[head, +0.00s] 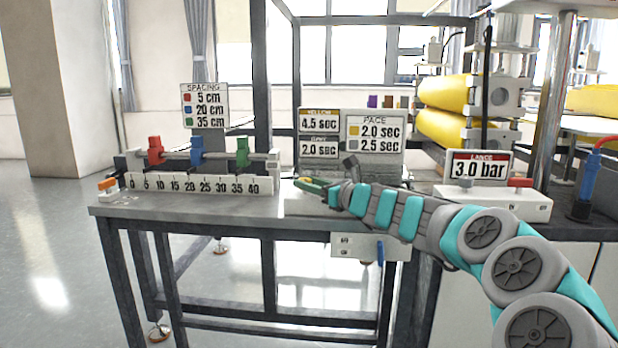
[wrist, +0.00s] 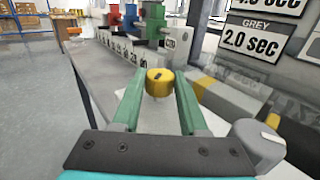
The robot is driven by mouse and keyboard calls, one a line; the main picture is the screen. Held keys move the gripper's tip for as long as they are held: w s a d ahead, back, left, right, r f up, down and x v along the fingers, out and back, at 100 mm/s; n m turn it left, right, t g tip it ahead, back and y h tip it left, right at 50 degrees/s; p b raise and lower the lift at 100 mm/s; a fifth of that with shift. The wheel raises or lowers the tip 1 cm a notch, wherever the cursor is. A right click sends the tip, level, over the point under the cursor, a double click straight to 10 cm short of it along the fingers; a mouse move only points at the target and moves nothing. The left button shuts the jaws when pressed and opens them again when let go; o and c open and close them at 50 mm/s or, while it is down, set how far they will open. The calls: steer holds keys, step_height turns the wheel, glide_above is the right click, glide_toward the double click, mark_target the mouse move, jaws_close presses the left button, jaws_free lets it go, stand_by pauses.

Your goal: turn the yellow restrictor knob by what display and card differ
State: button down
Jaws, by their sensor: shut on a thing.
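The yellow restrictor knob (wrist: 160,82) stands between the green fingers of my gripper (wrist: 160,95) in the wrist view. My gripper is shut on it; a dark mark shows on its top. In the head view my gripper (head: 309,184) reaches the bench beside the display, and the knob is mostly hidden there. The display (head: 319,134) reads YELLOW 4.5 sec and GREY 2.0 sec. The PACE card (head: 374,132) reads 2.0 sec beside a yellow square and 2.5 sec beside a grey square. A grey knob (wrist: 258,145) sits right of my gripper in the wrist view.
A ruler rail (head: 200,184) with red, blue and green blocks stands left, under a SPACING card (head: 205,105). A LANCE display (head: 478,167) reading 3.0 bar stands right on a white box (head: 500,204). Yellow rollers (head: 441,127) are behind it.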

stand_by(0.4)
steer(key=shift+c, duration=2.2)
jaws_free()
steer(key=v, duration=0.7)
steer(key=shift+w+b, duration=0.1)
steer(key=shift+b, duration=0.2)
steer(key=shift+s+d, duration=0.25)
steer(key=shift+s, duration=0.1)
